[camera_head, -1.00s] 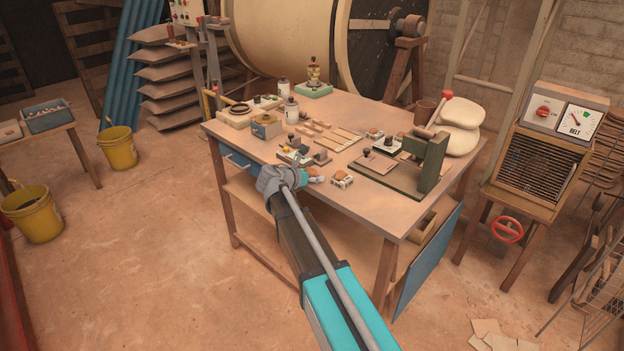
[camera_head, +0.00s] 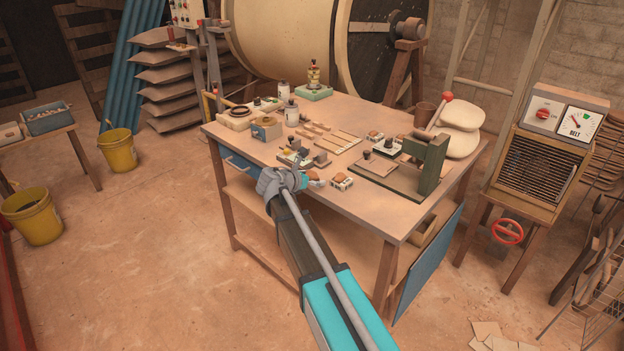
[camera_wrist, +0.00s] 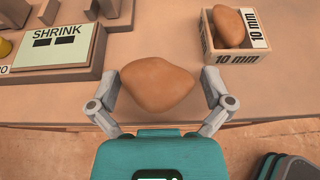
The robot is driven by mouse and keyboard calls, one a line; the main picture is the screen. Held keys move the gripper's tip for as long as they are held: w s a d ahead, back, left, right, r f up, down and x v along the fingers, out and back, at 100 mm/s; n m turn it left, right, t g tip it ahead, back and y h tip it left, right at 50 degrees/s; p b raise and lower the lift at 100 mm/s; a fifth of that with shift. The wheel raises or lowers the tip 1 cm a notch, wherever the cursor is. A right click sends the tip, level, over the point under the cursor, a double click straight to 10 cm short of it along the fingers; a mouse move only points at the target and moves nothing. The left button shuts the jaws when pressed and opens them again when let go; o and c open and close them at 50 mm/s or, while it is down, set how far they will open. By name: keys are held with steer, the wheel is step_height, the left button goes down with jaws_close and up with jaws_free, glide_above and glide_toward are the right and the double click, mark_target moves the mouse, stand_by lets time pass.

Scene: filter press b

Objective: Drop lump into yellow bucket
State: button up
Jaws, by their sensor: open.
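A smooth brown lump (camera_wrist: 157,84) lies between the spread fingers of my gripper (camera_wrist: 160,92) in the wrist view, by the table's near edge. The jaws are open, with a finger on each side; I cannot tell whether either touches it. In the head view my gripper (camera_head: 298,181) is at the near edge of the workbench (camera_head: 400,222), partly hiding the lump. Two yellow buckets stand on the floor at the left: one farther back (camera_head: 119,152) and one nearer (camera_head: 36,220) with dark contents.
A second brown lump (camera_wrist: 229,27) sits in a small box marked 10 mm (camera_wrist: 238,58), right of the gripper. A block marked SHRINK (camera_wrist: 60,48) is at its left. A green press (camera_head: 432,165) stands at the bench's right. The floor between bench and buckets is clear.

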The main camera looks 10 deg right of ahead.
steer(key=shift+r, duration=0.15)
steer(key=shift+s+a+r, duration=0.1)
steer(key=shift+a+r, duration=0.05)
steer(key=p+v, duration=0.4)
steer(key=v, duration=0.7)
steer(key=shift+s+a+p, duration=0.2)
steer(key=shift+a+p, duration=0.05)
steer(key=shift+p, duration=0.15)
steer(key=s+d+f+m+g+y, duration=0.45)
steer(key=s+d+f+m, duration=0.35)
steer(key=s+m, duration=0.35)
steer(key=s+f+m+g+y, duration=0.3)
steer(key=s+m+y, duration=0.3)
steer(key=s+m, duration=0.5)
steer(key=m, duration=0.2)
steer(key=shift+d+f+m, duration=0.3)
steer(key=shift+d+m, duration=0.05)
